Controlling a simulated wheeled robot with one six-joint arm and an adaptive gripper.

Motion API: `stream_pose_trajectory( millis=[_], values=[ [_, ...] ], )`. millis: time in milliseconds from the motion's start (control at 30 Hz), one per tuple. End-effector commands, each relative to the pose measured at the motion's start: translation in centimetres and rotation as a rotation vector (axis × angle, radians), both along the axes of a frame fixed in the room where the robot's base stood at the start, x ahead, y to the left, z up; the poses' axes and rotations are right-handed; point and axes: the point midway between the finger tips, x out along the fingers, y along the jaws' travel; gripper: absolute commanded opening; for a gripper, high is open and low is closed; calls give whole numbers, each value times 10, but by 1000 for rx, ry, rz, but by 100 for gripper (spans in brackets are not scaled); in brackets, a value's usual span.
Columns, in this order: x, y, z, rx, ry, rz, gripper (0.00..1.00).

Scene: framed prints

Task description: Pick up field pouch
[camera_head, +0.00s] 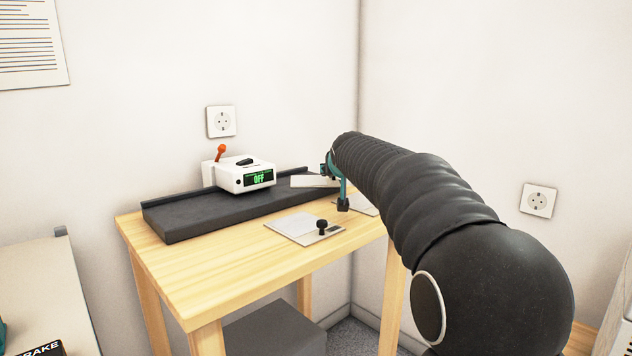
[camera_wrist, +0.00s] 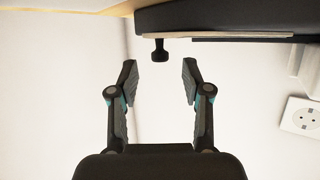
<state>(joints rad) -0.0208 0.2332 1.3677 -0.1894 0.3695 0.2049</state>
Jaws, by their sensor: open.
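No label marks a field pouch; several flat, pale pouch-like pieces are in view. One (camera_head: 312,181) lies on the dark raised platform, beside my gripper (camera_head: 335,187). In the wrist view, a thin flat piece (camera_wrist: 235,38) lies against the dark platform, with a black knob (camera_wrist: 160,50) standing out from its end. Another flat piece (camera_head: 297,227) with a black knob lies on the wooden table. A third (camera_head: 362,206) is partly hidden by my arm. My gripper (camera_wrist: 160,68) is open and empty, with the knob centred just beyond its fingertips.
The dark platform (camera_head: 190,216) runs along the back of the wooden table (camera_head: 200,272). A white device (camera_head: 240,174) with a green "OFF" display and red lever stands on it. Walls close in behind and right. A dark box (camera_head: 275,331) sits beneath the table.

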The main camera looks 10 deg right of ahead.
Motion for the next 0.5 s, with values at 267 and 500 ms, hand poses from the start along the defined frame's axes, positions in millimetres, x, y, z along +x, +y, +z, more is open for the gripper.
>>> stream_pose_trajectory(
  millis=[267, 500],
  values=[
    [28, -1, -6, 1, 1, 0, 49],
    [49, -3, -13, 0, 0, 0, 49]
  ],
)
